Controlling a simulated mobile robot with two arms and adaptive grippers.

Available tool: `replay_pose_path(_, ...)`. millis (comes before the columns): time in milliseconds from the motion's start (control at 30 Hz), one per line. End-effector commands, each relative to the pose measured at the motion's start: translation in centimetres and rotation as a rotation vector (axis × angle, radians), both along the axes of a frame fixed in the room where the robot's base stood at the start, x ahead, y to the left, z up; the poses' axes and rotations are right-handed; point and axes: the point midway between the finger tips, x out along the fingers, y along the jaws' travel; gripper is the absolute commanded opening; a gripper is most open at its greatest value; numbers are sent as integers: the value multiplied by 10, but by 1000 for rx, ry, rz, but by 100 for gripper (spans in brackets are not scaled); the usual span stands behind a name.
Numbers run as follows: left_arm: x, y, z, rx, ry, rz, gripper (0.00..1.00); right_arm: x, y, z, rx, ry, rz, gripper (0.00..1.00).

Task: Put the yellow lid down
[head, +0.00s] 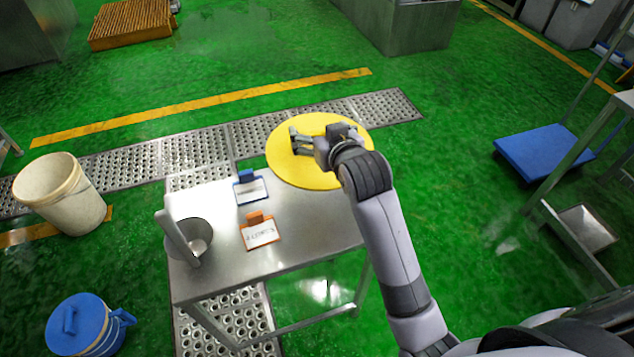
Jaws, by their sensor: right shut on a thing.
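The yellow lid (286,166) is a large flat round disc at the back right of the steel table (290,228). It overlaps the table's far right corner in the picture and reaches out past the table's edge. I cannot tell whether it touches the table top. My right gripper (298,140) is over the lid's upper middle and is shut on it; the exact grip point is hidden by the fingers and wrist. My left gripper is not in view.
A white bucket (75,205) and a blue lidded container (78,325) stand on the left. A blue platform (543,152) is at right.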

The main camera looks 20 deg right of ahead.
Motion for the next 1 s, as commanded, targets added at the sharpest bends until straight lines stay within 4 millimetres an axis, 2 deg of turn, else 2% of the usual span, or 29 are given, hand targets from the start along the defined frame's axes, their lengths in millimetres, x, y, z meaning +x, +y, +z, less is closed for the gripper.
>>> replay_pose_path(33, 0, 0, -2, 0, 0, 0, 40, -1, 0, -19, -2, 8, -1, 52)
replay_pose_path(100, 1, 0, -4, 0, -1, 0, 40, -1, 0, -38, -2, 7, 0, 52)
replay_pose_path(300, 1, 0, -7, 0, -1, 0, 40, -1, 0, -90, -1, 6, -1, 52)
replay_pose_path(400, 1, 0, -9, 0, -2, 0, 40, 0, 0, -110, -1, 5, -1, 52)
replay_pose_path(667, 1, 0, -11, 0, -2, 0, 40, 0, 0, -135, -1, 2, -1, 52)
replay_pose_path(833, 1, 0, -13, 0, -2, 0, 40, 0, 0, -162, 0, 3, -1, 52)
replay_pose_path(1000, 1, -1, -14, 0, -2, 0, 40, 0, 0, -170, 0, -1, 0, 52)
